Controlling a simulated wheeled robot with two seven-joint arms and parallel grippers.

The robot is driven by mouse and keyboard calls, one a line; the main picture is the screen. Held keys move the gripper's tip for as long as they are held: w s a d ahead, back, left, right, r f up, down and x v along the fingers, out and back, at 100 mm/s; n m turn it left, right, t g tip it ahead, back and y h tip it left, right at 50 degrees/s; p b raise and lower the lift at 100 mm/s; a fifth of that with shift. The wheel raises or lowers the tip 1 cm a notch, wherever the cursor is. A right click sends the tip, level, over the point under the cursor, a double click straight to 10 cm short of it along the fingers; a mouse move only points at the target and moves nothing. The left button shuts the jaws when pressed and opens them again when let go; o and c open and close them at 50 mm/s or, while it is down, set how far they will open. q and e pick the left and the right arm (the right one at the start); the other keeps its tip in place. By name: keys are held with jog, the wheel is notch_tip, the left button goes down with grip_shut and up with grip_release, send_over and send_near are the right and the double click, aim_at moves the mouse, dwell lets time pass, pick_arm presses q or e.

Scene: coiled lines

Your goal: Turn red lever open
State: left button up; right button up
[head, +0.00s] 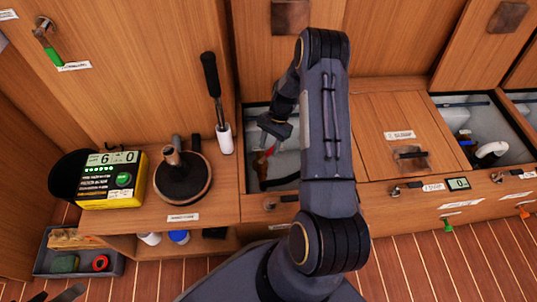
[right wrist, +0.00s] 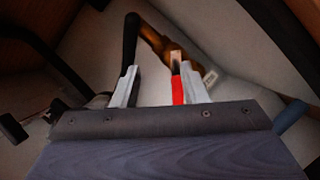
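The red lever (head: 270,149) is in the open compartment below my right arm in the head view. In the right wrist view the red lever (right wrist: 178,89) stands between the fingers of my right gripper (right wrist: 160,88), close against the right-hand finger. The fingers are wide apart, with a gap to the left-hand finger. A bronze-coloured valve body (right wrist: 165,42) with a black hose lies just beyond the fingertips. In the head view my right gripper (head: 273,130) reaches down into the compartment, its fingertips partly hidden. Dark grey tips at the bottom left edge may be my left gripper (head: 54,295).
The compartment's walls are close around the right gripper. A closed wooden lid (head: 384,116) lies to its right, then another open compartment with a white pipe (head: 491,150). On the left stand a yellow meter (head: 111,181), a round black winch (head: 184,183) and a black-handled upright lever (head: 212,78).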

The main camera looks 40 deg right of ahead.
jog(key=s+a+r+p, duration=0.3)
jog(key=s+a+r, duration=0.2)
jog(key=s+a, duration=0.1)
jog(key=shift+s+a, duration=0.25)
jog(key=shift+s, duration=0.6)
jog(key=shift+w+d, duration=0.1)
jog(key=shift+c, duration=1.3)
jog(key=w+d+f+m+t, duration=0.1)
jog(key=m, duration=0.1)
jog(key=w+d+m+t, duration=0.1)
jog(key=d+m, duration=0.1)
jog(key=m, duration=0.1)
jog(key=w+d+f+m+t, duration=0.1)
jog(key=m, duration=0.2)
jog(key=shift+d+f+h, duration=0.25)
jog(key=shift+f+h, duration=0.05)
jog(key=shift+h, duration=0.1)
grip_shut()
jog(key=m+t+h, duration=0.2)
jog(key=m+h, duration=0.1)
jog(key=m, duration=0.7)
send_near(268, 154)
jog(key=s+d+r, duration=0.2)
jog(key=s+d, duration=0.1)
jog(key=b+x, duration=0.4)
jog(key=x, duration=0.6)
jog(key=shift+w+d+b, duration=0.15)
jog(key=shift+w+b, duration=0.05)
jog(key=shift+b, duration=0.15)
